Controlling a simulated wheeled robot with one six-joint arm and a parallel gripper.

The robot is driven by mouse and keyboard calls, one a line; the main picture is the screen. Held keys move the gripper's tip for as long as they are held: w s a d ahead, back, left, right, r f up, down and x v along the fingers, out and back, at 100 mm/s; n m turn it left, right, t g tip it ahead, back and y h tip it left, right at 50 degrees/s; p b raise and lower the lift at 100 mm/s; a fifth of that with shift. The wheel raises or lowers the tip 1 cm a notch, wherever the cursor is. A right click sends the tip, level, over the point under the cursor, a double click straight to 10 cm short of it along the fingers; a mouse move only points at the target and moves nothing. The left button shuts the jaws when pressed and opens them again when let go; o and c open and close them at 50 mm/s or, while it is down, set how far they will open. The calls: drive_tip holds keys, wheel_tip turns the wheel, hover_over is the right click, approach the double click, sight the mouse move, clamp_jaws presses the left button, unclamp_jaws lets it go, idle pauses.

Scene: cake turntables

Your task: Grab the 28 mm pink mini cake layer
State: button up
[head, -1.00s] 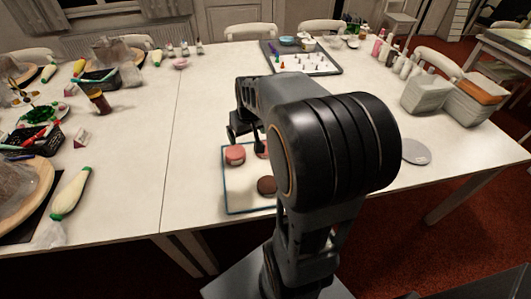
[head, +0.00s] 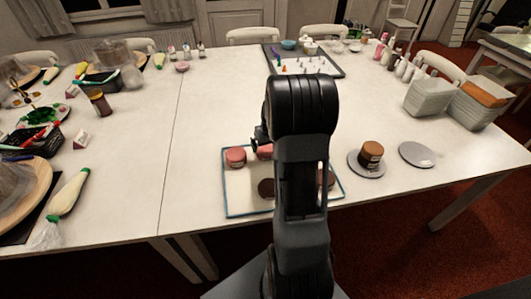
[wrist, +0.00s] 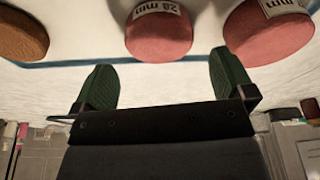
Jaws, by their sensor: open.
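The pink mini cake layer marked 28 mm (wrist: 158,36) stands at the top middle of the wrist view, its label upside down. A wider-looking pink layer (wrist: 268,34) is to its right, its label partly cut off. In the head view one pink layer (head: 235,157) is at the tray's left, and another pink layer (head: 264,151), half hidden by my arm, appears to be the 28 mm one. My gripper (wrist: 163,63) is open and empty, its green-padded fingers apart, with the 28 mm layer beyond the gap.
The blue-edged tray (head: 228,198) also holds a brown layer (head: 266,188) and another brown one (head: 326,178) partly hidden. A brown layer on the wrist view's left (wrist: 20,36) is close by. Right of the tray stand a turntable with a brown cake (head: 370,153) and an empty grey disc (head: 416,154).

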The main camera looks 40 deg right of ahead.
sight(266, 149)
drive_tip(key=shift+x, duration=2.55)
drive_tip(key=shift+c, duration=0.5)
drive_tip(key=c, duration=0.6)
drive_tip(key=shift+c, duration=0.2)
drive_tip(key=shift+r, duration=0.15)
